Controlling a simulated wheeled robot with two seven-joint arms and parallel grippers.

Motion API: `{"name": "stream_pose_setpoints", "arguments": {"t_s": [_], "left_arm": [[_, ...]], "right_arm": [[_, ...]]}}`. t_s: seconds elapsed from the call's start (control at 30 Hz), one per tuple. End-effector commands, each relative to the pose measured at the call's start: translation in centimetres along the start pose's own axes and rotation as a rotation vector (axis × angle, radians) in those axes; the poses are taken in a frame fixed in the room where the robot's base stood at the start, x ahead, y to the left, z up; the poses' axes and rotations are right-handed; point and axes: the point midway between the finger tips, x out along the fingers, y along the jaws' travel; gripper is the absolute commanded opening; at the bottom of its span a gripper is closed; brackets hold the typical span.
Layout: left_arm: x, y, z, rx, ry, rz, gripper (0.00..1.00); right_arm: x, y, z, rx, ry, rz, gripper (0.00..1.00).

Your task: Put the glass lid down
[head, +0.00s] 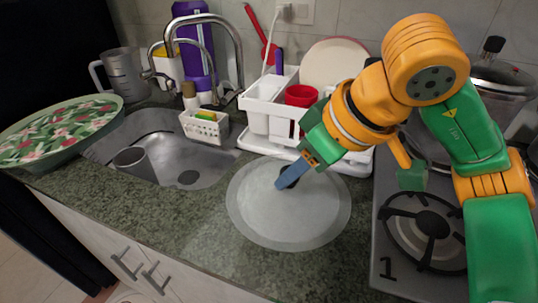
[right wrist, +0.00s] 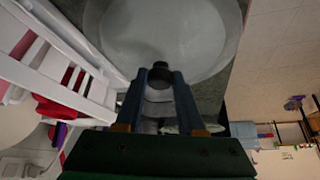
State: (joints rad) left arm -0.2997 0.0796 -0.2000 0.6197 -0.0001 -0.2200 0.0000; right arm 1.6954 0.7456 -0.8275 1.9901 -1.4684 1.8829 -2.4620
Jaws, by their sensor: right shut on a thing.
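The glass lid (head: 288,215) is a round, greyish translucent disc with a dark knob (head: 292,174). It lies over the green stone counter, right of the sink and in front of the white dish rack. My right gripper (head: 287,180) is shut on the knob at the lid's middle. In the right wrist view, the blue fingers (right wrist: 160,88) stand either side of the dark knob (right wrist: 160,70), with the lid (right wrist: 165,30) beyond. I cannot tell whether the lid touches the counter. My left gripper is not in view.
The white dish rack (head: 262,108) holds a red cup (head: 300,96) and a plate (head: 333,62). The stove (head: 385,275) is on the right. The sink (head: 205,155) holds a grey cup (head: 135,160). A floral tray (head: 50,132) is at left. Bare counter (head: 180,225) lies left of the lid.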

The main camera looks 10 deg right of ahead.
Motion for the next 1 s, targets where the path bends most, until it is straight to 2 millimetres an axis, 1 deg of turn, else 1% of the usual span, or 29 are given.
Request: {"name": "stream_pose_setpoints", "arguments": {"t_s": [0.03,0.17,0.2,0.3,0.33,0.4,0.6,0.77,0.8,0.87,0.9,1.0], "left_arm": [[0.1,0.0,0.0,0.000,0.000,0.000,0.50],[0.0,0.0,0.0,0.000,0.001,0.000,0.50],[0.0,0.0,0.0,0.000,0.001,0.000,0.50],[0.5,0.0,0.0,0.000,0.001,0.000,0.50],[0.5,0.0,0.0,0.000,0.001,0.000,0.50],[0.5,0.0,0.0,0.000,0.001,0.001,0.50],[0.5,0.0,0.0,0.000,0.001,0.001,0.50],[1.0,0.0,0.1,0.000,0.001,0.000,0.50],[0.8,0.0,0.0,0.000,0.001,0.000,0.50],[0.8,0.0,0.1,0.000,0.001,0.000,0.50],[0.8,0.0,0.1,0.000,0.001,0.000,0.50],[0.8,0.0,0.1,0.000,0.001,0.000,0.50]], "right_arm": [[1.1,0.5,0.1,0.004,-0.004,-0.001,0.00],[2.9,1.3,-0.1,0.002,-0.001,-0.001,0.00],[3.6,1.7,-0.1,0.003,-0.001,0.000,0.00],[5.7,1.8,0.9,0.000,-0.001,0.001,0.00],[6.0,1.8,1.1,0.000,-0.001,0.001,0.00],[6.5,1.8,1.3,0.000,0.002,0.001,0.00],[6.4,1.8,1.3,0.000,0.004,0.001,0.00],[6.9,1.8,1.6,0.000,0.004,0.001,0.00],[6.7,1.8,1.5,0.001,0.002,0.001,0.49],[6.7,1.7,1.5,0.001,0.002,0.001,0.65],[6.7,1.7,1.5,0.001,0.002,0.001,0.68],[6.7,1.7,1.5,0.001,0.002,0.001,0.68]]}}
